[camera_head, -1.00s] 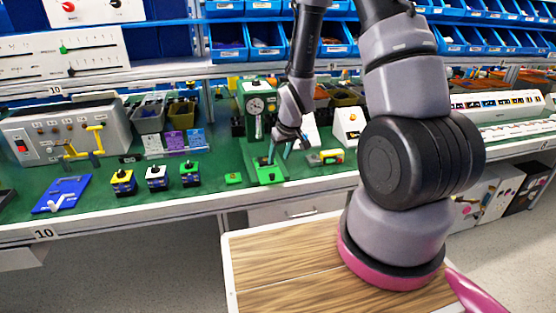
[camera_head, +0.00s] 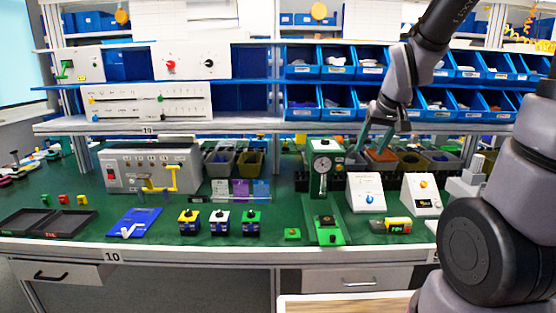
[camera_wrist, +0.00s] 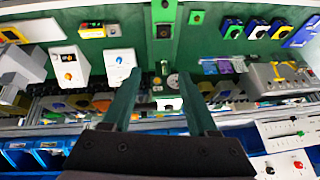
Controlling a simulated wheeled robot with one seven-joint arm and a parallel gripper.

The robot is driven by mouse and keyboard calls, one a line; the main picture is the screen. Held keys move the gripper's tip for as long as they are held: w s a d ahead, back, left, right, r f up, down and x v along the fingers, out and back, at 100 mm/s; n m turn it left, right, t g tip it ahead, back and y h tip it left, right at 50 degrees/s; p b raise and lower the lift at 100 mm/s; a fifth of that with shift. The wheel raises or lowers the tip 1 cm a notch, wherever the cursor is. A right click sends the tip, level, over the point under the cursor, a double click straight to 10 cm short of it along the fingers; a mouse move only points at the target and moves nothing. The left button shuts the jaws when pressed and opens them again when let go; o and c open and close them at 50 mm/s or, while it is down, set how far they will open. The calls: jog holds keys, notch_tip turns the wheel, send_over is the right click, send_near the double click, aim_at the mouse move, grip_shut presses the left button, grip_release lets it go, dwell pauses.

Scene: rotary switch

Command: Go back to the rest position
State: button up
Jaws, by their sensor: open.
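My gripper (camera_head: 374,147) is raised above the back of the green workbench, in front of the blue bins. Its teal fingers are apart with nothing between them, and in the wrist view the open fingers (camera_wrist: 157,76) point towards the bench. A white box with a blue rotary knob (camera_head: 367,195) stands below it on the bench, clear of the fingers; it also shows in the wrist view (camera_wrist: 119,64). A second white box with a yellow knob (camera_head: 422,195) stands to its right. A green dial-gauge stand (camera_head: 324,163) stands to the left.
Blue bins (camera_head: 340,68) line the shelf behind my gripper. A wooden-topped surface (camera_head: 345,303) is below at the front.

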jog(key=s+r+m+t+y, duration=0.1)
jog(key=s+r+m, duration=0.2)
jog(key=s+r, duration=1)
jog(key=shift+s+d, duration=0.25)
jog(key=shift+s, duration=0.35)
dwell(0.8)
